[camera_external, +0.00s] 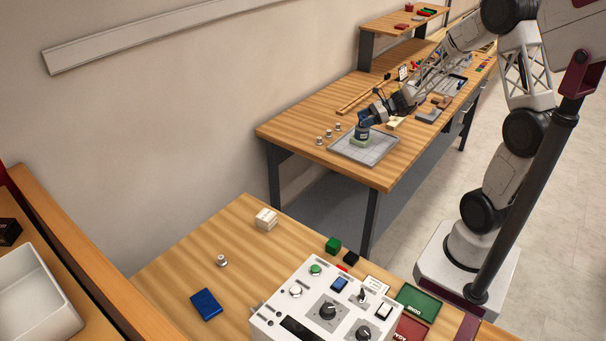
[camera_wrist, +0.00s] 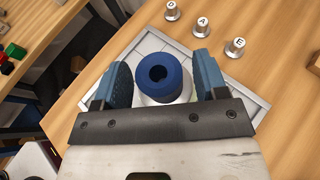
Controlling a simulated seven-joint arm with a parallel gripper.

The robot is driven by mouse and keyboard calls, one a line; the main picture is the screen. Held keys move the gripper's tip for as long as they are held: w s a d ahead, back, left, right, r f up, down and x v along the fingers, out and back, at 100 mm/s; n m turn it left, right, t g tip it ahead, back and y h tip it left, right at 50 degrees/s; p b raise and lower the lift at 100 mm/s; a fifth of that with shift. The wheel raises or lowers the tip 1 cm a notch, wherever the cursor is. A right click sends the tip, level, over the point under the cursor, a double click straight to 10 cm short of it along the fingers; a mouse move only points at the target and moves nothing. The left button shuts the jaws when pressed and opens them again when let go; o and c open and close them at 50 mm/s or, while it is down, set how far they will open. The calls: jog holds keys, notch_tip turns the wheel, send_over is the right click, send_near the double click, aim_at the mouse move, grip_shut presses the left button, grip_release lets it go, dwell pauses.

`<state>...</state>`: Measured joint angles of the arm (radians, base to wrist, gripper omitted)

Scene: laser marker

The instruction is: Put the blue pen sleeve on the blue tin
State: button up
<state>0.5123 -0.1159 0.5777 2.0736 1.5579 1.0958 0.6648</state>
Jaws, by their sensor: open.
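The blue pen sleeve (camera_wrist: 165,84) is a short round piece with a hole in its top. In the wrist view it stands upright between the two blue fingers of my gripper (camera_wrist: 163,76), which are open with gaps on both sides. Beneath it is a pale round base, partly hidden. A flat blue rectangular piece (camera_external: 206,304), possibly the blue tin, lies on the near table.
A grey gridded tray (camera_external: 378,153) lies under my gripper. Several lettered metal knobs (camera_wrist: 201,24) stand beside it. Wood around the blue piece is mostly clear.

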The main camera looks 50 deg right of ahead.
jog(key=v, duration=1.1)
jog(key=shift+s+d+r, duration=0.1)
jog(key=shift+s+r, duration=0.05)
dwell(0.6)
jog(key=s+a+r+n+g+h, duration=0.1)
jog(key=s+a+r+n+g, duration=0.25)
jog(key=a+n, duration=0.35)
jog(key=s+a+r+n+g+h, duration=0.1)
jog(key=s+a+r+n+g, duration=0.15)
jog(key=s+a+n, duration=0.45)
jog(key=s+a+r+n+g+h, duration=0.1)
jog(key=s+a+r+n+h, duration=0.3)
jog(key=s+a+n+h, duration=0.3)
jog(key=s+a+n, duration=0.1)
jog(key=s+n, duration=0.4)
jog(key=shift+a+r+n+h, duration=0.25)
jog(key=shift+r+n+h, duration=0.15)
